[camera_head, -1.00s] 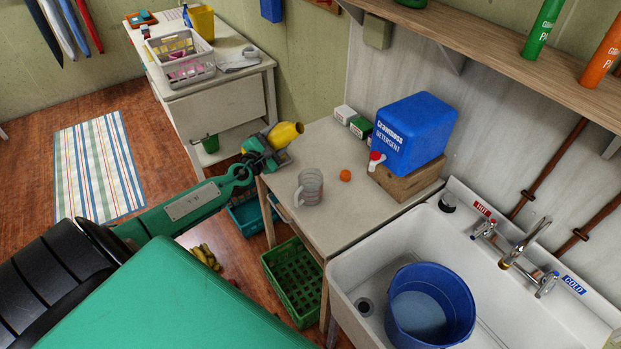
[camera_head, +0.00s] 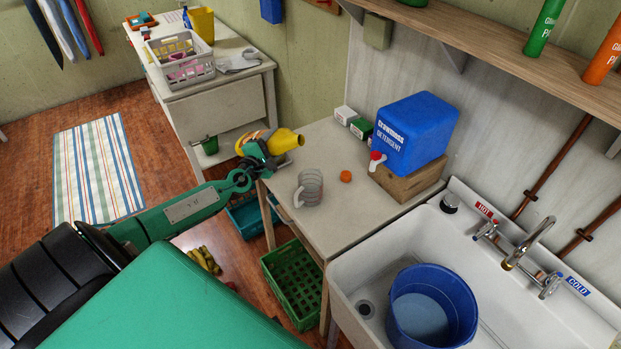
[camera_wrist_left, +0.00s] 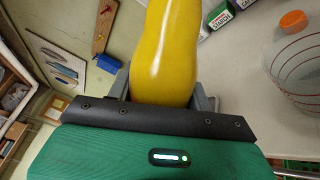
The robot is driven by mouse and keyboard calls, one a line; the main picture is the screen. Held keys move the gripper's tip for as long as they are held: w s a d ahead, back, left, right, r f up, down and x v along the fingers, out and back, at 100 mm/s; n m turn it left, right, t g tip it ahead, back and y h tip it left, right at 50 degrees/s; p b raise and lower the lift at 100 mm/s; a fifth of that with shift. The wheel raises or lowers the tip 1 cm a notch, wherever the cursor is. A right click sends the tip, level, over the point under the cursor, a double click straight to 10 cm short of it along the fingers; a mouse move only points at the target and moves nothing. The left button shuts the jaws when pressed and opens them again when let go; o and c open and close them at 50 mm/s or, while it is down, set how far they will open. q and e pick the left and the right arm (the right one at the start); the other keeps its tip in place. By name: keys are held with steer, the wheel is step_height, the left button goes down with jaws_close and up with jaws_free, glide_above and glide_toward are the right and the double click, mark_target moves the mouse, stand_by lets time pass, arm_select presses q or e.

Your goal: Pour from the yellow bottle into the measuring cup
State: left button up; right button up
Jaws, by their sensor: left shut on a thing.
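The yellow bottle (camera_head: 286,141) is held by my left gripper (camera_head: 262,150) above the far left edge of the small table. The bottle is tilted close to horizontal, its narrow end toward the right. In the left wrist view the yellow bottle (camera_wrist_left: 166,50) fills the space between the fingers. The clear measuring cup (camera_head: 309,188) stands upright on the table, to the right of and nearer than the bottle, apart from it. The measuring cup (camera_wrist_left: 296,70) also shows at the right of the left wrist view, with red marks on its side. My right gripper does not show.
An orange cap (camera_head: 345,176) lies on the small table (camera_head: 262,190) beside the cup. A sink with a blue bucket (camera_head: 432,308) is at right, a green crate (camera_head: 293,283) below.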

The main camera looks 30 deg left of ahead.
arm_select(q)
steer(key=shift+a+f+m, duration=0.15)
steer(key=shift+f+m, duration=0.15)
steer(key=shift+m, duration=0.1)
steer(key=shift+f+m+b, duration=0.55)
steer(key=shift+f+m, duration=0.35)
steer(key=shift+f, duration=0.05)
steer(key=shift+a+f+m, duration=0.1)
steer(key=shift+f+m, duration=0.2)
steer(key=shift+f, duration=0.1)
steer(key=shift+f+m+b, duration=0.3)
steer(key=shift+f+m, duration=0.15)
steer(key=shift+m, duration=0.05)
steer(key=shift+f, duration=0.15)
steer(key=shift+f, duration=0.15)
steer(key=shift+m, duration=0.3)
